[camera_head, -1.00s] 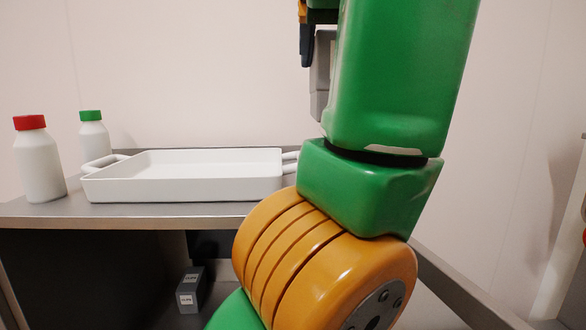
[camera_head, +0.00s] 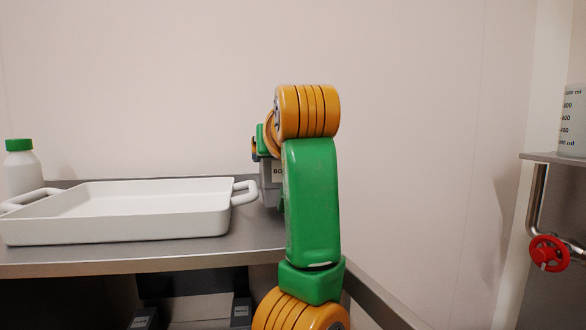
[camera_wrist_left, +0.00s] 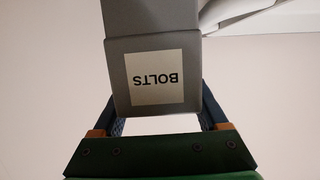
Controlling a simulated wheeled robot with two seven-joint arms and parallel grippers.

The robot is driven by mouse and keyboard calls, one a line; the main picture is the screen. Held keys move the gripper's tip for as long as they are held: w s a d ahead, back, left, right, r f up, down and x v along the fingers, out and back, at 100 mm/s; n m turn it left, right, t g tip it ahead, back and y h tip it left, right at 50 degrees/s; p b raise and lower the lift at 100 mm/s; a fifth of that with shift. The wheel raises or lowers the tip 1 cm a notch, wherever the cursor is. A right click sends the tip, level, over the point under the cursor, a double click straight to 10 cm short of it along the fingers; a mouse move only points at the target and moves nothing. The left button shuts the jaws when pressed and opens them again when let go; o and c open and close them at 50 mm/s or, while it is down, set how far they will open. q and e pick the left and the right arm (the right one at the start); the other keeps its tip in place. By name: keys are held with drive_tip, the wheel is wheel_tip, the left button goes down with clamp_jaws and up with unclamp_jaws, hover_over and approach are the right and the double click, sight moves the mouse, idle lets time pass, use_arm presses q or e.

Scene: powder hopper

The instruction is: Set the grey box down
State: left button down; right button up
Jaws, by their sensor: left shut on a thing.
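The grey box (camera_head: 270,190), with a white label, is in the head view just right of the white tray, partly hidden by my left arm. In the left wrist view the box (camera_wrist_left: 120,60) carries a label reading BOLTS. My left gripper (camera_wrist_left: 160,114) is shut on it, a finger on each side. In the head view the gripper (camera_head: 258,148) is mostly hidden behind my arm. The box is upright near the tray's right handle; I cannot tell whether it touches the table. My right gripper is not in view.
The white tray (camera_head: 130,228) stands on the grey table (camera_head: 200,252), its right handle close to the box. A white bottle with a green cap (camera_head: 22,166) stands behind it. Grey boxes (camera_head: 240,312) sit below. At right are a shelf (camera_head: 555,158), measuring vessel (camera_head: 573,120) and red valve wheel (camera_head: 549,253).

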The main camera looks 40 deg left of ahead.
use_arm(q)
drive_tip(key=shift+s+d+f, duration=0.15)
drive_tip(key=shift+s+f, duration=0.3)
drive_tip(key=shift+f, duration=0.05)
drive_tip(key=shift+s+d+f, duration=0.1)
drive_tip(key=shift+s+f, duration=0.15)
drive_tip(key=shift+f, duration=0.1)
drive_tip(key=shift+w+f, duration=0.15)
drive_tip(key=shift+w, duration=0.25)
unclamp_jaws()
drive_tip(key=shift+s, duration=0.2)
drive_tip(key=b+v, duration=0.3)
drive_tip(key=v, duration=0.9)
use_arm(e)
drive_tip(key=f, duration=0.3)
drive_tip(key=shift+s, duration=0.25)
use_arm(q)
drive_tip(key=shift+a, duration=0.25)
